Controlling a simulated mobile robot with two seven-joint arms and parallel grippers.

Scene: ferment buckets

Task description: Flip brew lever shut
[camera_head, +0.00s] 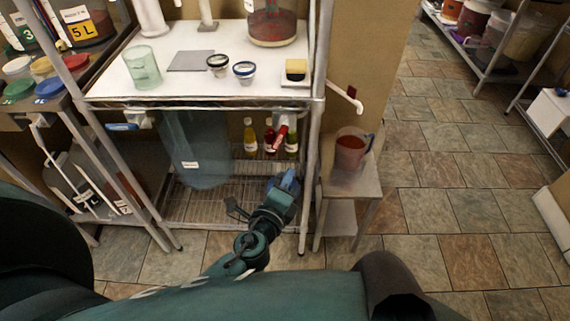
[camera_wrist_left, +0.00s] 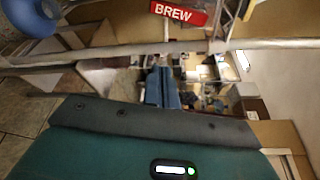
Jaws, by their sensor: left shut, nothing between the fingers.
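The brew lever is a red tag-like handle (camera_head: 281,134) below the front edge of the white-topped shelf, near its right post. In the left wrist view the red lever (camera_wrist_left: 178,13) carries the word BREW at the top edge, slightly tilted. My left gripper (camera_head: 290,181) is below the lever and apart from it, in front of the lower shelf. Its blue fingers (camera_wrist_left: 162,88) are shut and empty in the left wrist view. The lever's mount is only partly visible. My right gripper is not in view.
Several bottles (camera_head: 250,137) stand behind the lever, and a translucent blue container (camera_head: 195,150) is to their left. A pitcher of red liquid (camera_head: 350,153) stands on a small side table (camera_head: 352,187) at right. A white pipe (camera_head: 343,95) sticks out above it.

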